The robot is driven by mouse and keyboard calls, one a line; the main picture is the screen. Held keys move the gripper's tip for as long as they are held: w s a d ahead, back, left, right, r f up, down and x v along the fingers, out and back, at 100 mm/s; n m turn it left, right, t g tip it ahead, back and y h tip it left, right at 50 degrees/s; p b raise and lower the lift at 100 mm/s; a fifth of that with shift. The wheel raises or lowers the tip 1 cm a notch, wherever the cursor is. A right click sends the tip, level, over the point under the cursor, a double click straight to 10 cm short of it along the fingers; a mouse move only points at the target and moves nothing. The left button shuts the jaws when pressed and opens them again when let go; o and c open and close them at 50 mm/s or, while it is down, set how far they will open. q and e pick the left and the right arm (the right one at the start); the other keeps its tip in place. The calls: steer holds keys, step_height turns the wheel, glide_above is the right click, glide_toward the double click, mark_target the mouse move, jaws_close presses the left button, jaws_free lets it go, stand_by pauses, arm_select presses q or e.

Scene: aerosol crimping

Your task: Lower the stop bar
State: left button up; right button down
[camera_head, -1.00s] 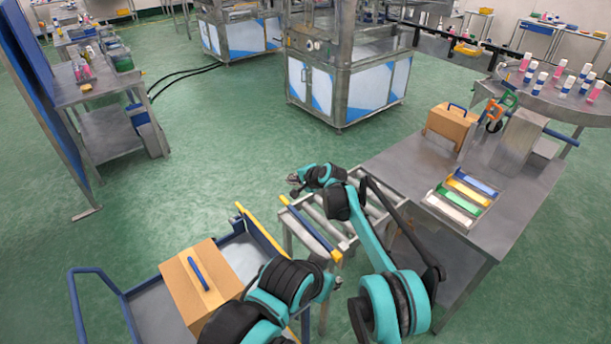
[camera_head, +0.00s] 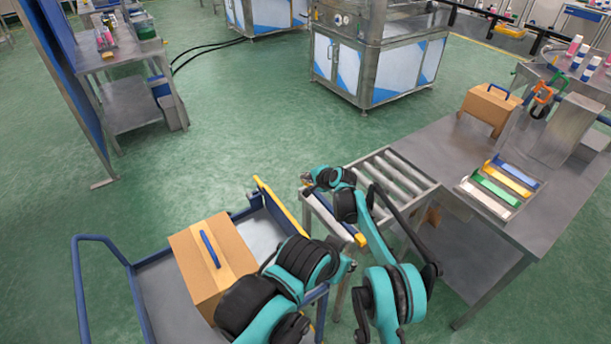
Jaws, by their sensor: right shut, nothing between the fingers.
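A blue bar with a yellow end (camera_head: 335,222) runs along the left end of the roller table; I take it to be the stop bar. It stands about level with the rollers. My right gripper (camera_head: 306,179) is shut and empty at the far end of this bar, close to its tip. I cannot tell whether it touches the bar. My right forearm hides part of the bar and rollers. My left arm is folded low in front of the trolley; its gripper (camera_head: 350,267) is small and mostly hidden.
A blue trolley (camera_head: 135,258) holds a carton (camera_head: 207,268) with a blue handle; its yellow-edged side (camera_head: 276,206) faces the roller table (camera_head: 400,175). A steel table at right carries another carton (camera_head: 490,108) and coloured trays (camera_head: 500,185).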

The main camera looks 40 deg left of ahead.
steer(key=shift+d, duration=0.1)
stand_by(0.4)
steer(key=v, duration=1.2)
stand_by(0.5)
